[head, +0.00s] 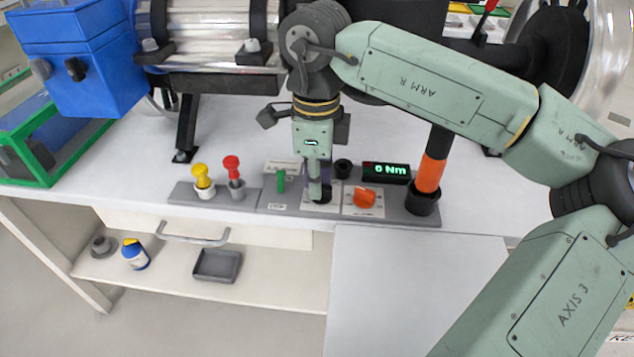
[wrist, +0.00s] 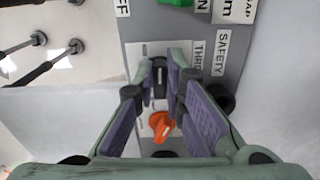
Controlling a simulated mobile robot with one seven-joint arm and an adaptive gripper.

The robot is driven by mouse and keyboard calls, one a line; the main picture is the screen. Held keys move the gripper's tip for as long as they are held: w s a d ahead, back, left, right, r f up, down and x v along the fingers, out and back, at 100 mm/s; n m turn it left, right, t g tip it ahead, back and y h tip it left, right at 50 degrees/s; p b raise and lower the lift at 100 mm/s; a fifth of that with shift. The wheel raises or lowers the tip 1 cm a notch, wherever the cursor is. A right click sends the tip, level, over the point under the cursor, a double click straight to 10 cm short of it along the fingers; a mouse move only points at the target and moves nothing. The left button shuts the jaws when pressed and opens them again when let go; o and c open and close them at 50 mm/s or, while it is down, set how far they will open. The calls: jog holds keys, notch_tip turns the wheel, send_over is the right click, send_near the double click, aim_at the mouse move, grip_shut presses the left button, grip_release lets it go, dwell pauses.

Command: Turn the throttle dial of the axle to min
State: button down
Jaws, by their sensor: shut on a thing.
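The throttle dial (wrist: 160,77) is a small black knob with a pale pointer line, on a white plate by a label that starts "THRO". It also shows in the head view (head: 326,197), partly covered by the fingers. My gripper (head: 319,190) points down over the grey control panel. In the wrist view the two purple-padded fingers (wrist: 162,72) are shut around the dial. The dial's scale marks are too small or hidden to read.
An orange dial (head: 364,198) sits close on the right, below a display (head: 386,172) reading "0 Nm". A green switch (head: 281,181), red plunger (head: 234,170) and yellow plunger (head: 202,178) are to the left. An orange-black post (head: 430,173) stands at the panel's right end.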

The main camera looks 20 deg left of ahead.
jog(key=n, duration=0.4)
jog(key=n+b, duration=0.1)
jog(key=n, duration=0.1)
jog(key=shift+s+d, duration=0.1)
jog(key=shift+s, duration=0.15)
jog(key=shift+n, duration=0.4)
jog(key=c, duration=1.7)
grip_release()
jog(key=shift+o, duration=0.2)
notch_tip(320, 180, up, 12)
